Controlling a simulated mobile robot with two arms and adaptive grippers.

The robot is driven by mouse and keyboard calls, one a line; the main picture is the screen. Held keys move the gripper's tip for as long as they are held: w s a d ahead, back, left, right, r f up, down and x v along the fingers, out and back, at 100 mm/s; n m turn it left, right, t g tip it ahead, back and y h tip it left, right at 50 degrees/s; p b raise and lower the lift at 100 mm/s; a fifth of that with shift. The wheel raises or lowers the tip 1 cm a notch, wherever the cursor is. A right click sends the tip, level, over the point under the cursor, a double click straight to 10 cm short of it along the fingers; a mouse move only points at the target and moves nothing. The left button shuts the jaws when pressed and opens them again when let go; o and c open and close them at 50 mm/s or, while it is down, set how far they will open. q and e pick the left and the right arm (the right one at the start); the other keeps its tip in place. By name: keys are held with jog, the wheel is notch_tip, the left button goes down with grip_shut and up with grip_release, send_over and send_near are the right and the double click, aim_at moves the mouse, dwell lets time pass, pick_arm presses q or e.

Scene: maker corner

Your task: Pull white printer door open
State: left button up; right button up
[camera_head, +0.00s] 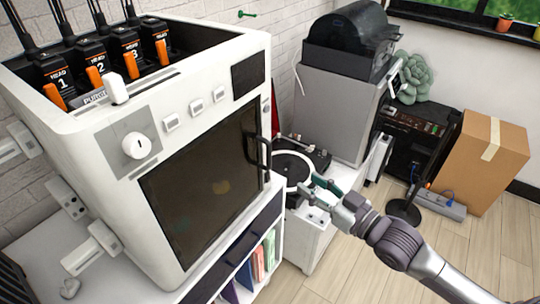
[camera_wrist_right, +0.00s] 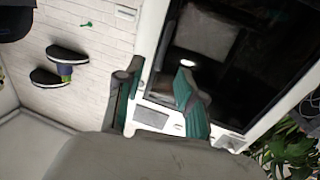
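The white printer (camera_head: 150,120) stands at the left of the head view, with a dark door (camera_head: 200,180) on its front. The door looks shut. A black handle (camera_head: 257,155) is upright at the door's right edge. My right gripper (camera_head: 318,190) is right of the handle and apart from it in the picture, with teal finger pads. In the right wrist view its fingers (camera_wrist_right: 158,95) are spread and nothing is between them. That view also shows a dark panel in a white frame (camera_wrist_right: 240,65) beyond the fingers; I cannot make out the handle there. My left gripper is not in view.
A turntable (camera_head: 291,170) on a white cabinet lies behind my right gripper. A grey machine with a black top (camera_head: 345,95) stands farther back. A cardboard box (camera_head: 487,160) is at the right. The printer sits on a white shelf unit with books (camera_head: 258,262).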

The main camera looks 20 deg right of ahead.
aim_at(270, 158)
jog(key=x, duration=0.4)
jog(key=p+x, duration=0.1)
jog(key=x, duration=0.3)
jog(key=r+p+x, duration=0.1)
jog(key=x, duration=0.3)
jog(key=shift+s+a, duration=0.1)
jog(key=shift+a, duration=0.35)
jog(key=shift+w+a, duration=0.25)
jog(key=shift+w, duration=0.4)
jog(key=shift+c, duration=0.2)
grip_shut()
